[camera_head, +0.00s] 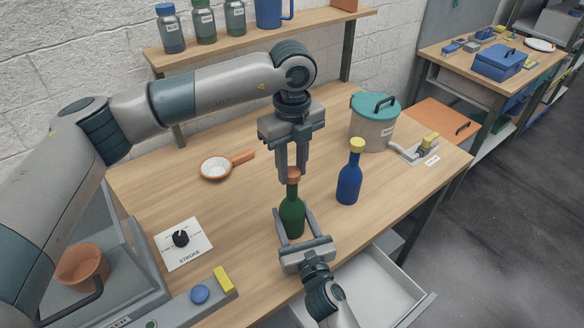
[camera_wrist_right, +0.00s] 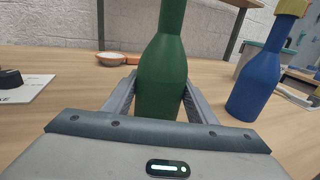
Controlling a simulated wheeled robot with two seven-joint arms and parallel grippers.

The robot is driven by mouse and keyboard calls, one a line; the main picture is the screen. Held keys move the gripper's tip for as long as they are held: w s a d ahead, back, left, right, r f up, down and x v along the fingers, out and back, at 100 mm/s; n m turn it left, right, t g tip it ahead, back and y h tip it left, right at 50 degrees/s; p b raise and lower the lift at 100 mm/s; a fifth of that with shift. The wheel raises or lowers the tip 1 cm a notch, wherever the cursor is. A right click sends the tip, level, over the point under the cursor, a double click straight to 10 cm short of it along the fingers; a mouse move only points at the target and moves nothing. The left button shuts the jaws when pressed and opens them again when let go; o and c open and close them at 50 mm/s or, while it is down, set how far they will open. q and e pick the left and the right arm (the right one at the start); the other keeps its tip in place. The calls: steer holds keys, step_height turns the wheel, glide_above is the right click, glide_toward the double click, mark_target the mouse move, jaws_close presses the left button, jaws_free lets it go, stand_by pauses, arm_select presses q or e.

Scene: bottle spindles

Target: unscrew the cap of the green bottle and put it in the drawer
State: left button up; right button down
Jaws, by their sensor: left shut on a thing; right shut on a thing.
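The green bottle (camera_head: 292,212) stands upright on the wooden table in the head view, with an orange-brown cap (camera_head: 294,173) on its neck. My left gripper (camera_head: 292,176) comes down from above and is shut on the cap. My right gripper (camera_head: 293,228) comes from the front and is shut on the bottle's body. In the right wrist view the green bottle (camera_wrist_right: 163,75) rises between my right fingers (camera_wrist_right: 160,98); its top is out of that picture. The drawer (camera_head: 375,288) under the table's front edge is pulled open, and the part of its inside that shows is empty.
A blue bottle (camera_head: 349,178) with a yellow cap stands close to the right. A small pan (camera_head: 216,168) lies behind left, a lidded pot (camera_head: 374,122) behind right. A dial plate (camera_head: 183,243) is at front left. A shelf (camera_head: 250,38) with jars runs along the wall.

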mark_target(292, 172)
arm_select(q)
steer(key=shift+r, duration=0.65)
steer(key=shift+r, duration=0.25)
steer(key=shift+r, duration=1.95)
arm_select(e)
steer(key=c, duration=0.7)
jaws_free()
arm_select(q)
step_height(292, 172, down, 3)
steer(key=b, duration=0.2)
steer(key=shift+r+b, duration=0.2)
steer(key=shift+b, duration=0.1)
arm_select(e)
steer(key=v, duration=1.1)
steer(key=shift+f, duration=0.1)
arm_select(q)
steer(key=shift+f, duration=0.1)
arm_select(e)
steer(key=shift+s+d, duration=0.1)
steer(key=shift+s, duration=0.35)
